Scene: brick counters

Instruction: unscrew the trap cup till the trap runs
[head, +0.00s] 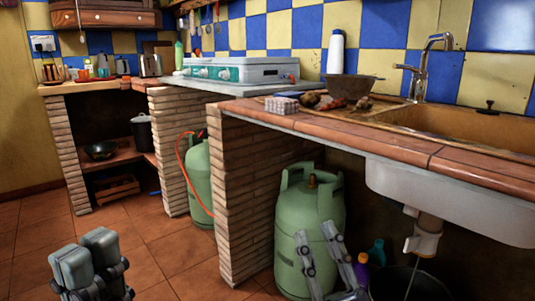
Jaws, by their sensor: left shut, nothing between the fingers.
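The white sink trap (428,226) hangs under the sink at the right, with its wider cup (421,244) at the lower end. A thin pale line runs down from beside the cup toward a dark bucket (411,280); I cannot tell if it is water or part of the bucket. My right gripper (315,232) is open and empty, its fingers apart, in front of a green gas bottle and left of the trap. My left gripper (87,250) is shut and empty over the floor at the lower left, far from the trap.
The green gas bottle (301,199) stands beside the brick pillar (245,200). Purple (361,268) and teal (377,252) bottles stand between it and the bucket. The sink basin (450,203) overhangs the trap. The tiled floor (165,250) is clear at the left.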

